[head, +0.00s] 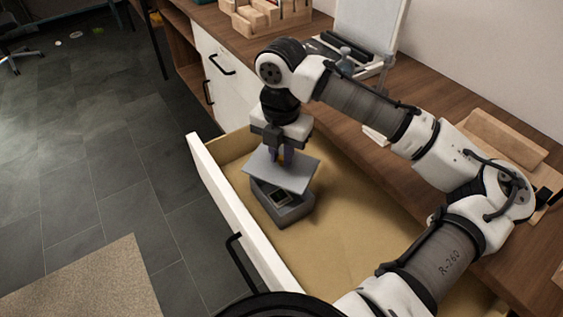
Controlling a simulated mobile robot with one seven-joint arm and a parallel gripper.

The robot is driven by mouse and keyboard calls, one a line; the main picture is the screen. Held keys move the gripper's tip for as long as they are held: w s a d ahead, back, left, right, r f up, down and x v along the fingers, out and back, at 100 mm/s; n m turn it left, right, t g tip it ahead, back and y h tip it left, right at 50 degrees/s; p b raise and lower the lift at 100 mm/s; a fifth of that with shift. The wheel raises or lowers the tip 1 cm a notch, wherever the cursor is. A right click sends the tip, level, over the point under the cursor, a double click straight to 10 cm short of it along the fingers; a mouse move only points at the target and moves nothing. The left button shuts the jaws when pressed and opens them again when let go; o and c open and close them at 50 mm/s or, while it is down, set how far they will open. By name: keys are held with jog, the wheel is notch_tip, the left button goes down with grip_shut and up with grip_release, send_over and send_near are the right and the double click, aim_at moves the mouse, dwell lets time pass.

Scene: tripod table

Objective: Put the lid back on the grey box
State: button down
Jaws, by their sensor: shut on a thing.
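The grey box (287,211) stands in the open drawer, near its front wall. Its top is partly open to view, and something dark with a pale edge shows inside. The flat grey lid (272,173) is above the box, tilted and turned relative to it. It overlaps the far part of the box in the picture; whether it touches the rim I cannot tell. The fingers partly hide that part.
The open drawer (345,240) has a bare tan floor around the box, with free room to the right. Its white front (232,208) rises close on the left. The wooden countertop (425,100) holds a wooden organizer (265,14) and a white stand (368,28).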

jog(key=shift+f+b, duration=2.35)
jog(key=shift+f, duration=0.8)
jog(key=shift+p, duration=0.4)
